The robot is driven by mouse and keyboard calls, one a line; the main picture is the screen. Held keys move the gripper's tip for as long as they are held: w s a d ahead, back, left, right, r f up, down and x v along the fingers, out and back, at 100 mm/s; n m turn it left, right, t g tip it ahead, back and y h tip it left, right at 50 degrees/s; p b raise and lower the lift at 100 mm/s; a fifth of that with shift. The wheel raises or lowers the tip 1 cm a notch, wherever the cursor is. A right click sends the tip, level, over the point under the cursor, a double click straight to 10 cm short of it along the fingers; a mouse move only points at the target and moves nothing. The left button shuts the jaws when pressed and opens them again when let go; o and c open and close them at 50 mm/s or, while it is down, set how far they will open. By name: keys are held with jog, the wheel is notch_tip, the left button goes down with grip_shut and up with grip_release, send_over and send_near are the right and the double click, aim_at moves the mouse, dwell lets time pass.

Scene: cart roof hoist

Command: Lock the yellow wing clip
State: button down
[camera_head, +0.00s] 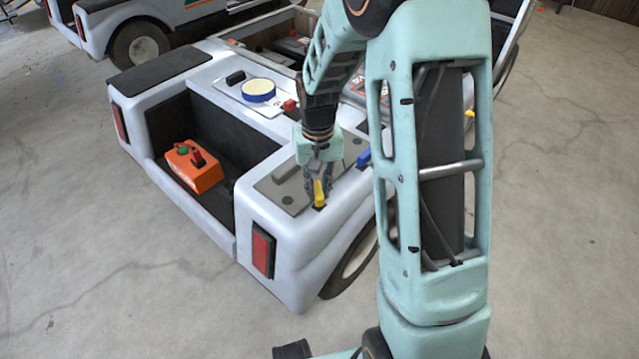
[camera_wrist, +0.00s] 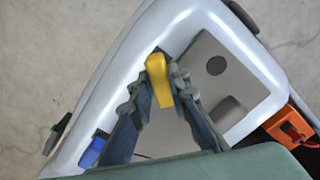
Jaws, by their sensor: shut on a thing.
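The yellow wing clip (camera_head: 319,194) sits on the near corner of the white cart's deck, beside a grey plate. In the wrist view the yellow wing clip (camera_wrist: 158,80) stands between my fingertips. My gripper (camera_head: 318,186) reaches down over the deck and is shut on the clip. In the wrist view the fingers of my gripper (camera_wrist: 160,84) lie on either side of the clip. The clip's base is partly hidden, so I cannot tell whether it is locked.
A blue clip (camera_head: 363,158) is on the deck nearby, partly behind my arm. An orange box (camera_head: 194,167) with red and green parts sits in the cart's rear recess. Open floor surrounds the near corner.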

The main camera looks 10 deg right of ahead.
jog(key=n, duration=0.2)
jog(key=n+p, duration=0.1)
jog(key=shift+a+r+n+p, duration=0.2)
jog(key=shift+n+p, duration=0.1)
jog(key=shift+n, duration=0.1)
jog(key=shift+s+a+f+n+p, duration=0.1)
jog(key=shift+n+p, duration=0.3)
jog(key=shift+n, duration=0.5)
jog(key=shift+a+f+n+p, duration=0.1)
jog(key=shift+n+p, duration=0.3)
jog(key=shift+n, duration=0.5)
jog(key=c, duration=1.8)
grip_release()
jog(key=shift+c, duration=0.2)
notch_tip(320, 180, up, 12)
